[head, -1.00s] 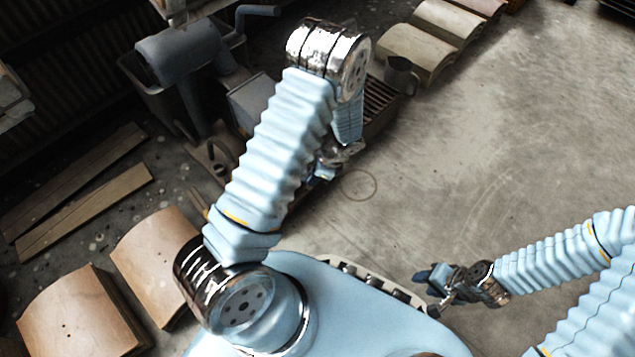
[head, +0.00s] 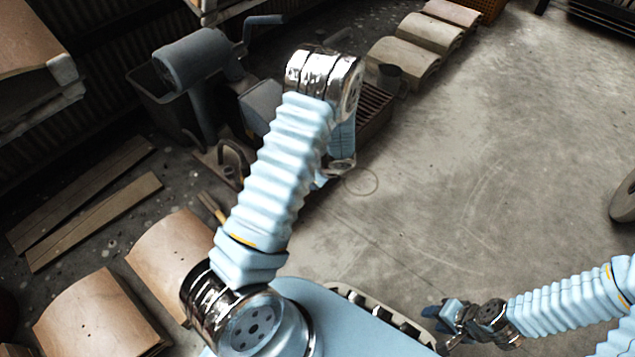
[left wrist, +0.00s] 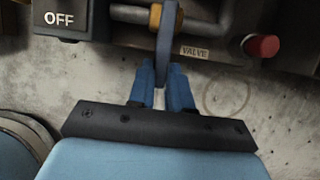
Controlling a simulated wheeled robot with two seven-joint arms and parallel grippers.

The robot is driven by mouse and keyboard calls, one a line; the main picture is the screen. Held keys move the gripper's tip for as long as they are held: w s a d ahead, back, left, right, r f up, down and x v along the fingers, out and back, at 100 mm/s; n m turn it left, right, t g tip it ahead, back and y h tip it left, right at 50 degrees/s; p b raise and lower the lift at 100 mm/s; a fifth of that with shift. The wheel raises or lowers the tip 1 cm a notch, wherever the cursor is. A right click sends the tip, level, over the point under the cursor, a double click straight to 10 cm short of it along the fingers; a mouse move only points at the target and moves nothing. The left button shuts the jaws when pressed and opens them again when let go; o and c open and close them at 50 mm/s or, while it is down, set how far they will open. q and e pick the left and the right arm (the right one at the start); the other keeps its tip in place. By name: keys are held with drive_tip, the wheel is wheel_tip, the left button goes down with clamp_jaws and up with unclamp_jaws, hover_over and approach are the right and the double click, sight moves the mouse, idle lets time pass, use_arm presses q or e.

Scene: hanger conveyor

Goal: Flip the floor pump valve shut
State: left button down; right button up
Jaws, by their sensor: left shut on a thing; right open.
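In the left wrist view, the valve's blue-grey lever (left wrist: 165,42) hangs from a brass fitting (left wrist: 155,16) on a dark pipe. My left gripper (left wrist: 162,78) has its blue fingers on both sides of the lever's lower end and is shut on it. A VALVE label (left wrist: 194,52) is just right of the lever. In the head view my left arm mostly hides the left gripper and the valve. My right gripper (head: 440,318) is open and empty over the floor at lower right, apart from everything.
In the left wrist view, a black OFF block (left wrist: 62,20) is left of the lever and a red knob (left wrist: 262,47) is right. In the head view, a blue-grey machine (head: 190,62) and a dark mug (head: 391,80) stand beyond my left arm. Right-hand floor is mostly clear.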

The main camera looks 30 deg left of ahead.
idle(0.4)
use_arm(q)
drive_tip(key=c, duration=1)
unclamp_jaws()
drive_tip(key=shift+c, duration=0.2)
drive_tip(key=p+v, duration=0.3)
drive_tip(key=v, duration=1)
drive_tip(key=shift+d+r+p, duration=0.2)
drive_tip(key=shift+r+p, duration=0.2)
drive_tip(key=s+d+n+h+p, duration=0.8)
drive_tip(key=s+d+n+p, duration=0.3)
drive_tip(key=s+d+n, duration=0.5)
drive_tip(key=s+n, duration=0.1)
drive_tip(key=n, duration=0.4)
drive_tip(key=shift+s+d+h+p, duration=0.2)
drive_tip(key=shift+d+h+p, duration=0.1)
drive_tip(key=shift+p, duration=0.1)
